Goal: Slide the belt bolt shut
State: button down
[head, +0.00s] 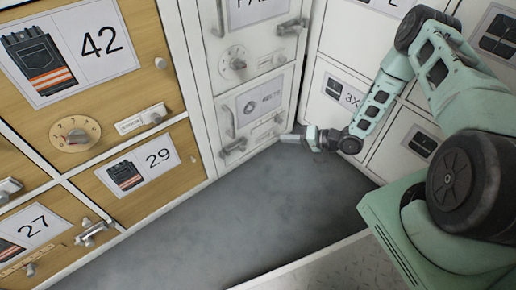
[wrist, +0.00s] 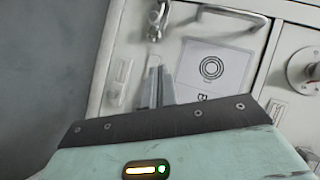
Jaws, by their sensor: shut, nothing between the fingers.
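The belt door (head: 283,82) is a white panel in the corner cabinet, with a ring-icon label (head: 262,102) that also shows in the wrist view (wrist: 212,68). A metal fitting with a knob (head: 235,147), apparently the belt bolt, is at the door's lower left; it seems to be the fitting at the wrist view's top (wrist: 156,14). I cannot tell how far it is slid. My gripper (head: 288,137) is shut and empty by the door's lower right. Its fingers (wrist: 155,88) point toward the fitting, apparently apart from it.
A bar handle (wrist: 230,12) and a small white plate (wrist: 120,80) are on the belt door. The door above has a dial (head: 234,58) and metal bolt (head: 291,27). Wooden numbered doors (head: 150,165) stand left, white lockers right. The grey floor (head: 255,220) is clear.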

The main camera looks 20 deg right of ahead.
jog(key=shift+f, duration=0.15)
jog(key=b+x, duration=0.2)
jog(key=x, duration=0.2)
jog(key=s+b+x, duration=0.1)
jog(key=b+x, duration=0.2)
jog(key=x, duration=0.1)
jog(key=a+b+x, duration=0.1)
jog(key=b+x, duration=0.1)
jog(key=x, duration=0.1)
jog(key=shift+a+f, duration=0.25)
jog(key=shift+f, duration=0.25)
jog(key=shift+a+f+b, duration=0.1)
jog(key=shift+a+b, duration=0.4)
jog(key=shift+a, duration=0.15)
